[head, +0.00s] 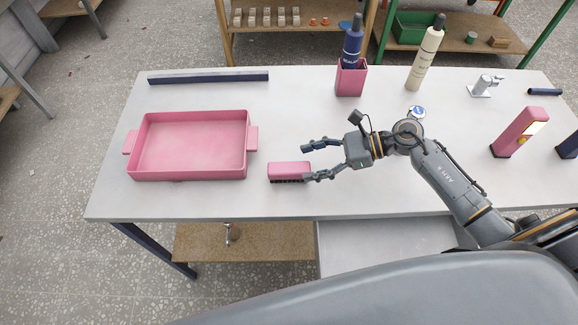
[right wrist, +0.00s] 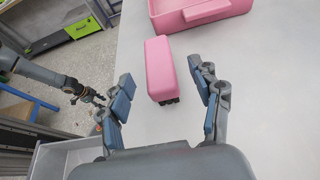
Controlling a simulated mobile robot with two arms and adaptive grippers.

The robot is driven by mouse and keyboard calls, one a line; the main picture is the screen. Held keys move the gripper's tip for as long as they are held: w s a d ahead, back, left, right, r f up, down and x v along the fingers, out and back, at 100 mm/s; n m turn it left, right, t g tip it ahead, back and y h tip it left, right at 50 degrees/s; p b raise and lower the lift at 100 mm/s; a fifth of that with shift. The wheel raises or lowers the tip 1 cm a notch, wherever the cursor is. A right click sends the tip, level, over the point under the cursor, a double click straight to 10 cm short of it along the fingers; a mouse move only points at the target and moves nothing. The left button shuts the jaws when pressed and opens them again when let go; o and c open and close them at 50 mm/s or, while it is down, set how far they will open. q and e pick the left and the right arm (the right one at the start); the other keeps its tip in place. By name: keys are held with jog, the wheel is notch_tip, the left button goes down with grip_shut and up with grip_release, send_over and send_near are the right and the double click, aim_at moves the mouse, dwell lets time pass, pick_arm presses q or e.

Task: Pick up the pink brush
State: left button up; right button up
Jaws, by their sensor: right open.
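The pink brush (head: 289,171) lies on the white table, dark bristles down, to the right of the pink tray (head: 137,163). My right gripper (head: 307,163) is open at the brush's right end. In the head view one finger is beside that end and the other is behind it. In the right wrist view the brush (right wrist: 158,65) lies ahead between the spread fingers (right wrist: 168,83), its near end about level with the tips; I cannot tell whether a finger touches it. My left gripper (right wrist: 92,97) is small at the left there, its jaws unclear.
Behind stand a pink cup (head: 351,80) with a dark blue bottle and a cream bottle (head: 425,59). A dark bar (head: 208,77) lies at the back left. A pink block-shaped dispenser (head: 519,132) and a faucet (head: 483,87) are at right. The table front of the brush is clear.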

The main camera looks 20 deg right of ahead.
aim_at(289, 167)
jog(key=shift+w+a+f, duration=0.15)
jog(key=shift+a, duration=0.3)
jog(key=p+x, duration=0.3)
jog(key=x, duration=0.1)
jog(key=shift+a, duration=0.3)
jog(key=shift+a+f, duration=0.15)
jog(key=shift+a, duration=0.1)
jog(key=shift+d, duration=0.1)
jog(key=shift+c, duration=0.4)
jog(key=c, duration=1.2)
